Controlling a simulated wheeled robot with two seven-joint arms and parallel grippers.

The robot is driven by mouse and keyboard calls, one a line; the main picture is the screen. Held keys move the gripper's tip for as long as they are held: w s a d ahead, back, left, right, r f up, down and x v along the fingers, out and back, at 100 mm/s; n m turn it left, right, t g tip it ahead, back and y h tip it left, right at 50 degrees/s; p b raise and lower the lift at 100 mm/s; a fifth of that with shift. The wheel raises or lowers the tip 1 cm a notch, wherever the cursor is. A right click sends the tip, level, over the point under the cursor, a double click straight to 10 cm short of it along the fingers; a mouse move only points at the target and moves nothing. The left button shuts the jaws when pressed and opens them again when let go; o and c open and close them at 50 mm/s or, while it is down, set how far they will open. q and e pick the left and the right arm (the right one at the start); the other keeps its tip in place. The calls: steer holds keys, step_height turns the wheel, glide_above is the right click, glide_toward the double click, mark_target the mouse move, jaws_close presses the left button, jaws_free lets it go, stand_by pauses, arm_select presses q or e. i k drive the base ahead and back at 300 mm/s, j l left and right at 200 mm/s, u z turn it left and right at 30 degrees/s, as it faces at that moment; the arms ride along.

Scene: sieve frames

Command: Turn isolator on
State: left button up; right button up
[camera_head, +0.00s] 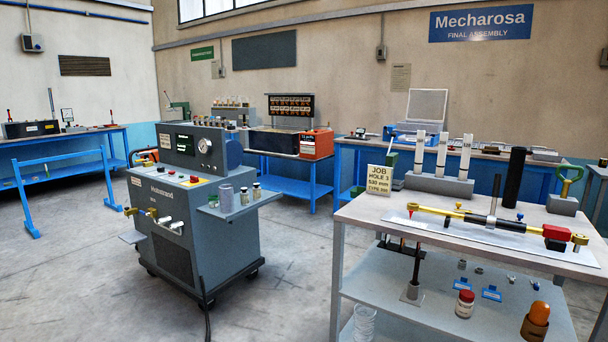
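A grey test machine (195,215) on castors stands left of centre. Its upper housing carries a dark display (184,144) and a round white gauge (205,146). Its sloped panel (165,178) has several small coloured controls, too small to read. Brass and silver fittings (172,227) stick out of its front. Small grey boxes hang on the walls: one at left (32,43), one at back (381,52), one near the green sign (217,70). I cannot tell which part is the isolator or its setting. Neither of my grippers is in view.
A workbench (375,213) at right holds a long black-and-brass rod assembly (485,221) and a job card (379,180). A blue rail (65,165) stands at left. A cable (207,322) lies by the machine. Floor (90,270) in front of the machine is clear.

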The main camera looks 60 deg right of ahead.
mark_target(195, 180)
steer(key=z, duration=1.1)
steer(key=i+j, duration=0.15)
steer(key=i, duration=0.35)
steer(key=i+j, duration=0.15)
steer(key=i, duration=0.4)
steer(key=i+j, duration=0.15)
steer(key=i, duration=0.35)
steer(key=i+j, duration=0.15)
steer(key=i, duration=0.35)
steer(key=i+j, duration=0.15)
steer(key=i, duration=0.4)
steer(key=l+z, duration=0.05)
